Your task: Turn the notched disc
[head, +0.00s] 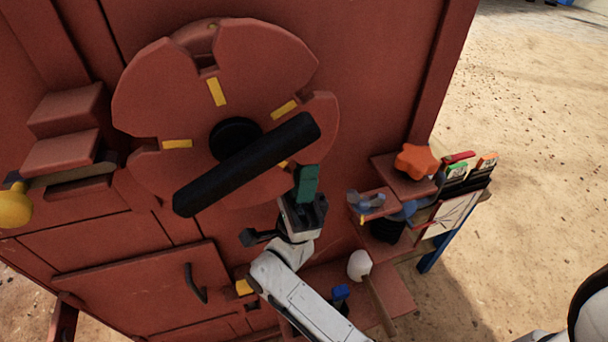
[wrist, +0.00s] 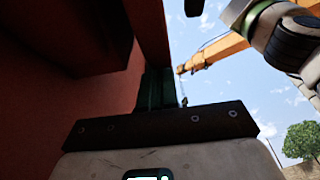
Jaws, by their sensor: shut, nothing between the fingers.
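The red notched disc (head: 150,90) is mounted on the red machine face in the head view. It has several rim notches with yellow marks beside them. A thick black bar (head: 245,165) crosses its dark hub, slanting from lower left to upper right. My gripper (head: 307,182) is just below and right of the bar's upper right part, near the disc's lower right edge. Its green fingers are shut and empty; whether they touch the disc cannot be told. In the wrist view the green fingers (wrist: 155,90) stand close together beside the red surface; the disc cannot be made out there.
Red blocks and a yellow knob (head: 14,205) stick out at the left. A hatch with a dark handle (head: 195,283) is below. Right of my gripper are a ledge with an orange star knob (head: 416,161), a small shelf and a blue-legged stand (head: 437,247). Sandy ground lies beyond.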

